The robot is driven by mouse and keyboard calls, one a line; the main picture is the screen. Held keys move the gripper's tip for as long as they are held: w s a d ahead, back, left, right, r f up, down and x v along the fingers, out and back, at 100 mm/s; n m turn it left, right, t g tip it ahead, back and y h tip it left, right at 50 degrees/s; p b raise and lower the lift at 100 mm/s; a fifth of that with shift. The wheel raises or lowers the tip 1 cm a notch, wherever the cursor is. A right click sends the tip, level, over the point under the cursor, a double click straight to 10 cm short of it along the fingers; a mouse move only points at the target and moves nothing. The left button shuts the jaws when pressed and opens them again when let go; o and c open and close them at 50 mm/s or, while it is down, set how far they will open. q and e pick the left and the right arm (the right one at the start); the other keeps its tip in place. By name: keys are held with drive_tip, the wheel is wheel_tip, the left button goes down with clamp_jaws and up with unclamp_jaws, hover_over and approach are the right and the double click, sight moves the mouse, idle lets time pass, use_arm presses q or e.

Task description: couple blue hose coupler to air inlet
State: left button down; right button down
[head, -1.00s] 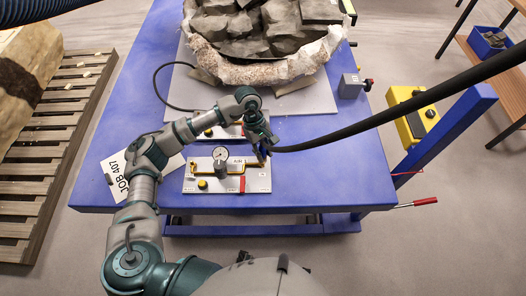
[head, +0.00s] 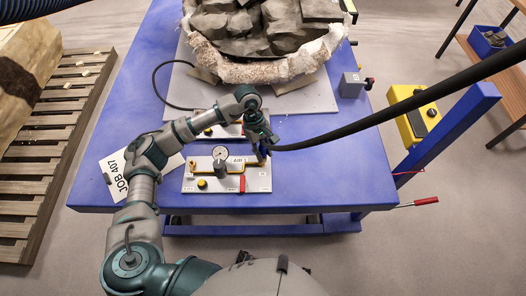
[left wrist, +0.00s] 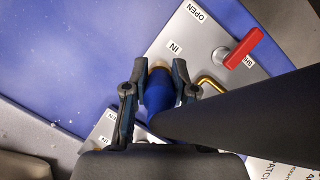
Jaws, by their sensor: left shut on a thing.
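The blue hose coupler (left wrist: 162,92) is on the end of a thick black hose (head: 400,116). My left gripper (left wrist: 158,76) is shut on the coupler, one finger on each side; in the head view the gripper (head: 261,150) is over the right end of the gauge panel (head: 228,186). The coupler's front end is beside the IN label in the left wrist view. A tan, brass-like end (left wrist: 159,65), perhaps the air inlet, shows just ahead of the coupler. Whether the two are joined I cannot tell. My right gripper is not in view.
A second panel (head: 205,122) lies behind, partly under my arm. A jacketed fossil block (head: 265,70) fills the back. The blue table (head: 330,180) is clear at right.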

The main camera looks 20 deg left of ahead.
use_arm(q)
drive_tip(key=shift+r, duration=0.25)
drive_tip(key=shift+a+b, duration=0.2)
drive_tip(key=shift+b, duration=0.1)
idle(0.4)
drive_tip(key=shift+b, duration=0.3)
idle(0.6)
idle(0.3)
